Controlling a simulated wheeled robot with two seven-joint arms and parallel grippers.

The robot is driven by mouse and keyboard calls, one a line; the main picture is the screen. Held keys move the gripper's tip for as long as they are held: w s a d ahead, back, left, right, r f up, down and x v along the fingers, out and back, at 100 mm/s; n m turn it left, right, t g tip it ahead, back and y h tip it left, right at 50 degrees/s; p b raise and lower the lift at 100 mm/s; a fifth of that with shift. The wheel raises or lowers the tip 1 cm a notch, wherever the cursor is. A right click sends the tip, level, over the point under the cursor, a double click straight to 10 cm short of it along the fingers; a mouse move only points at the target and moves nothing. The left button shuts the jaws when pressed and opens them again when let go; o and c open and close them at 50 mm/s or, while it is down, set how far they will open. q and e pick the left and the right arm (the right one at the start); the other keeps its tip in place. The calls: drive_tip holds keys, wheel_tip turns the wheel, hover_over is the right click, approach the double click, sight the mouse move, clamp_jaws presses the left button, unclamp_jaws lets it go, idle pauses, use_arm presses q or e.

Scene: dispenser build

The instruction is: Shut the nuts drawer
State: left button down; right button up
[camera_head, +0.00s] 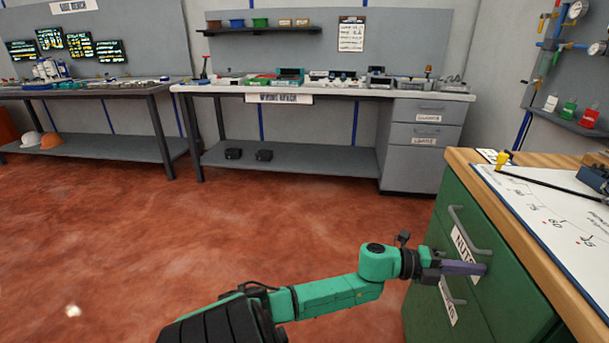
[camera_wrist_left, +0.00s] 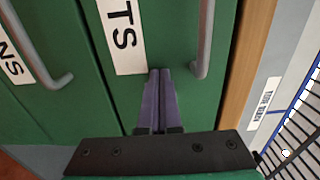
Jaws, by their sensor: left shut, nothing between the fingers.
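The nuts drawer (camera_head: 447,219) is the upper green front of the cabinet at the right in the head view, with a white NUTS label (camera_head: 463,250) and a grey bar handle (camera_head: 470,232). Its front looks about flush with the cabinet; I cannot tell whether a small gap is left. My left gripper (camera_head: 485,269) is shut and empty, with its purple fingers at the drawer front. In the left wrist view the fingertips (camera_wrist_left: 160,72) are just beside the label (camera_wrist_left: 122,36) and the handle (camera_wrist_left: 203,45); contact is not clear. My right gripper is out of view.
Below is another green drawer with a partly hidden label (camera_head: 447,300) and its own handle (camera_wrist_left: 55,75). The wooden worktop (camera_head: 535,240) with a white sheet (camera_head: 550,205) overhangs above. Red floor (camera_head: 250,225) is clear to the left; the wiring bench (camera_head: 330,90) stands behind.

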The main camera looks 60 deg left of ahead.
use_arm(q)
drive_tip(key=shift+w+d+r, duration=0.1)
drive_tip(key=shift+w+r, duration=0.1)
drive_tip(key=shift+r, duration=0.25)
idle(0.4)
